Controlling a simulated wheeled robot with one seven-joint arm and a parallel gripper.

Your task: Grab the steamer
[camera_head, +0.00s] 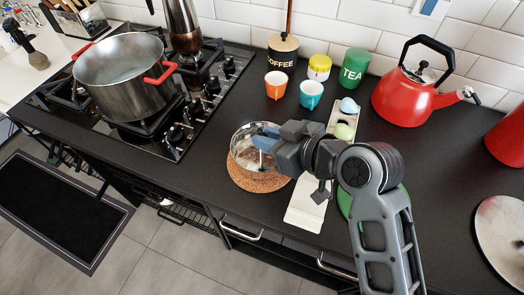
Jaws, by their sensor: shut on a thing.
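The steamer looks like the shiny round metal vessel (241,146) standing over a round cork mat (250,182) near the middle of the counter. My gripper (264,138) reaches in from the right, and its bluish fingers are at the steamer's upper right part. It is shut on the steamer. The gripper body hides the steamer's right side, and the exact place of the grip is hard to see. I cannot tell whether the steamer touches the mat.
A steel pot with red handles (125,85) sits on the gas hob at left. Behind the steamer stand an orange cup (276,84), a teal cup (311,94) and canisters. A long pale board (305,208) lies to its right. A red kettle (410,98) stands back right.

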